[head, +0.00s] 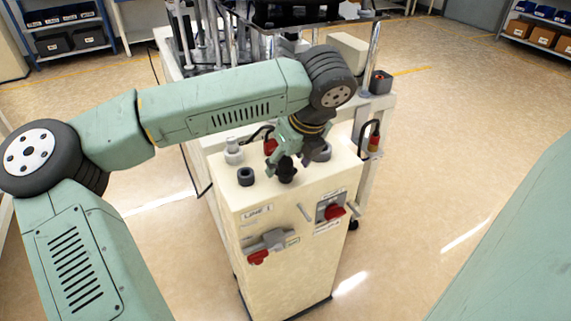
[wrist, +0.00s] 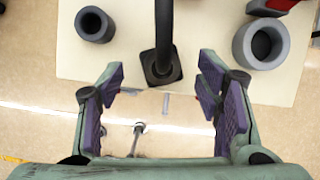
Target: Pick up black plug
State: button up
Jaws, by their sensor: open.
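The black plug (head: 287,173) stands on top of the cream cabinet (head: 300,195), right below my gripper (head: 287,163). In the wrist view the black plug (wrist: 163,62) shows as a dark upright stem with a square end, at the top middle. My gripper (wrist: 161,88) is open, with one purple-padded finger to each side of the plug's line. The plug lies a little beyond the fingertips, and no finger visibly touches it. In the head view the fingers partly hide the plug.
Red switches (head: 333,212) are on the cabinet front. Open floor surrounds the cabinet front.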

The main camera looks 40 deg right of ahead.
jog(key=shift+x, duration=1.4)
jog(key=shift+c, duration=0.4)
grip_shut()
